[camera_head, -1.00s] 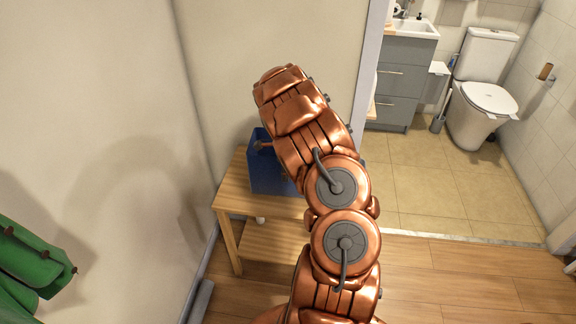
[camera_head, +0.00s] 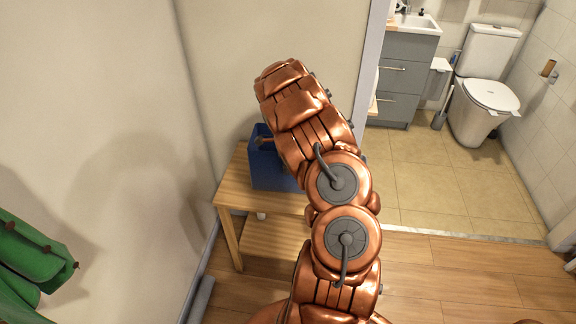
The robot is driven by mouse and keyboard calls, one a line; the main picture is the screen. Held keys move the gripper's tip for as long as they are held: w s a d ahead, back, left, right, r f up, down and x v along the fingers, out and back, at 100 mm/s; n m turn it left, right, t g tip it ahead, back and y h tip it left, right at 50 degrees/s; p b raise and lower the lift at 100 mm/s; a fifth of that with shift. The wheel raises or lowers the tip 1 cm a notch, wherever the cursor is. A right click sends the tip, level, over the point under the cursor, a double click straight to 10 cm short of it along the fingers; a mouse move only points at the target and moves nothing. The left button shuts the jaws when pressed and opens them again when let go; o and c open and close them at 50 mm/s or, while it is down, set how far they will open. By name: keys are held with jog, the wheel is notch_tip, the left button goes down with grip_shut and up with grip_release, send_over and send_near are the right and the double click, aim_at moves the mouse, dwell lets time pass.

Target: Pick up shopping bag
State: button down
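A blue shopping bag (camera_head: 268,168) stands upright on a light wooden bench (camera_head: 232,190) in the corner by the wall. My copper-coloured arm reaches over the bench and covers the right part of the bag. The end of my arm is above and behind the bag's top edge as seen here. My gripper's fingers are hidden behind my arm, so I cannot see whether they touch the bag or its handles.
A lower shelf (camera_head: 275,240) of the bench shows below. A wall stands close on the left, with a green object (camera_head: 35,255) near it. A doorway on the right opens to a bathroom with a grey cabinet (camera_head: 402,75) and a toilet (camera_head: 483,95). Wooden floor (camera_head: 450,280) is clear in front.

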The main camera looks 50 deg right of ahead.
jog(key=shift+r+b, duration=0.55)
jog(key=shift+r, duration=0.95)
jog(key=s+a+r+b, duration=0.1)
jog(key=s+a, duration=0.3)
jog(key=s, duration=0.3)
jog(key=s+a+r+b, duration=0.1)
jog(key=s+a+b, duration=0.1)
jog(key=s+a, duration=0.2)
jog(key=s, duration=0.3)
